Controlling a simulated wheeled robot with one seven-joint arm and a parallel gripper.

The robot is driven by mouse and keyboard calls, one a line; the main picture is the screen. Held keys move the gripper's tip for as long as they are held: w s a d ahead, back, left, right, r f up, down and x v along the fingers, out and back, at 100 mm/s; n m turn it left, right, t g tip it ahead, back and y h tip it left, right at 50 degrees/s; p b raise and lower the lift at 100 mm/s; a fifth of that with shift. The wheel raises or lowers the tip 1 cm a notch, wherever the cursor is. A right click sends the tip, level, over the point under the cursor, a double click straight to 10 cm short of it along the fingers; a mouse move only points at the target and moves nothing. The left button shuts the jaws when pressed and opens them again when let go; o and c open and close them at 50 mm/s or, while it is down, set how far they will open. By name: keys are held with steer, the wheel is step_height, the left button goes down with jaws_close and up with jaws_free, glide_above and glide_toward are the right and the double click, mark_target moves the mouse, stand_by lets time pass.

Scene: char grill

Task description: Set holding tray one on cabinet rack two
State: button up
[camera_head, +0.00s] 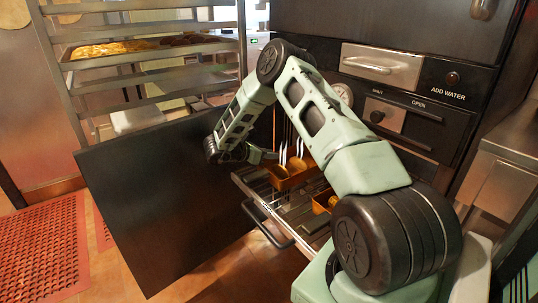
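A small orange-brown tray (291,178) with pale upright pieces at its back sits at a wire rack (252,190) low in the open cabinet. A second orange-brown tray (321,204) lies nearer on the right, partly hidden by my arm. Which one is holding tray one, and which rack is rack two, I cannot tell. My gripper (262,155) is at the end of my bent arm, just left of the first tray. It is small and dark here, so its fingers and any contact with the tray are unclear.
The black cabinet door (165,200) stands wide open on the left. A dark handle (266,228) sticks out below the rack. A metal shelf rack (60,85) with a food-filled tray (140,48) stands at back left. A steel counter (510,150) is at right.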

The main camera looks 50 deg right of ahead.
steer(key=shift+r, duration=0.1)
steer(key=shift+w+a+r, duration=0.1)
steer(key=shift+a, duration=0.15)
steer(key=p+v, duration=0.1)
steer(key=v, duration=1)
steer(key=shift+a, duration=0.2)
